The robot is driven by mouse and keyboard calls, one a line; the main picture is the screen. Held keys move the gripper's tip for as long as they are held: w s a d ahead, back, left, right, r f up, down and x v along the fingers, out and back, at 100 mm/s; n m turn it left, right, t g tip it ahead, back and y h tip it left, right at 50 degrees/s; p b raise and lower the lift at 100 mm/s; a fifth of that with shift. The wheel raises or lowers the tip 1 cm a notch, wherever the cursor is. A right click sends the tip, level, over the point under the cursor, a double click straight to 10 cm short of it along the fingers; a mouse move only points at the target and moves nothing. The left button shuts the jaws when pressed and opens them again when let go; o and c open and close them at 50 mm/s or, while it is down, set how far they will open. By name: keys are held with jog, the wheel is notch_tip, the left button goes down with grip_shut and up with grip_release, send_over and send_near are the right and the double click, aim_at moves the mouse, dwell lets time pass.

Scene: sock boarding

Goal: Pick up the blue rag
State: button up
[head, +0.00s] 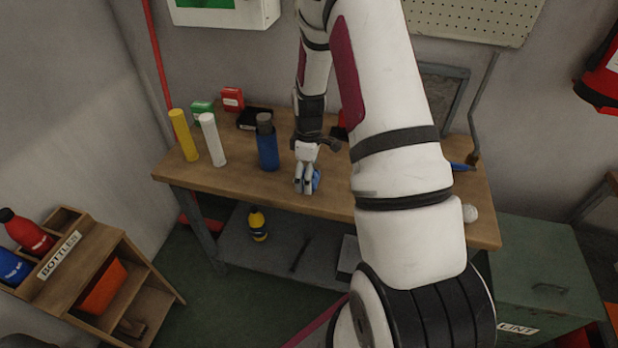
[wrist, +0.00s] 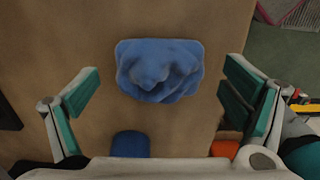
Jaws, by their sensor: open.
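The blue rag (wrist: 160,72) lies crumpled on the wooden bench, with a raised, folded middle. In the head view a small part of the rag (head: 316,181) shows beside my gripper (head: 305,185), near the bench's front edge. In the wrist view my gripper (wrist: 160,82) is open, with one green-padded finger on each side of the rag and bare wood between. The fingers do not appear to touch it. In the head view my gripper and arm hide most of the rag.
A blue bottle (head: 267,148) stands left of my gripper, with a white cylinder (head: 212,140) and a yellow cylinder (head: 184,136) farther left. Small red (head: 232,98) and green (head: 202,110) boxes sit behind. My arm hides the bench's middle right.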

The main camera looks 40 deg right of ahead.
jog(key=c, duration=1.2)
jog(key=shift+c, duration=0.2)
jog(key=shift+r, duration=0.8)
notch_tip(320, 180, up, 2)
jog(key=shift+w+r, duration=0.1)
jog(key=shift+r, duration=0.05)
jog(key=s+a+r, duration=0.1)
jog(key=s+a, duration=0.3)
jog(key=s, duration=1.1)
jog(key=shift+s+a, duration=0.15)
jog(key=shift+s, duration=0.15)
jog(key=shift+r, duration=0.1)
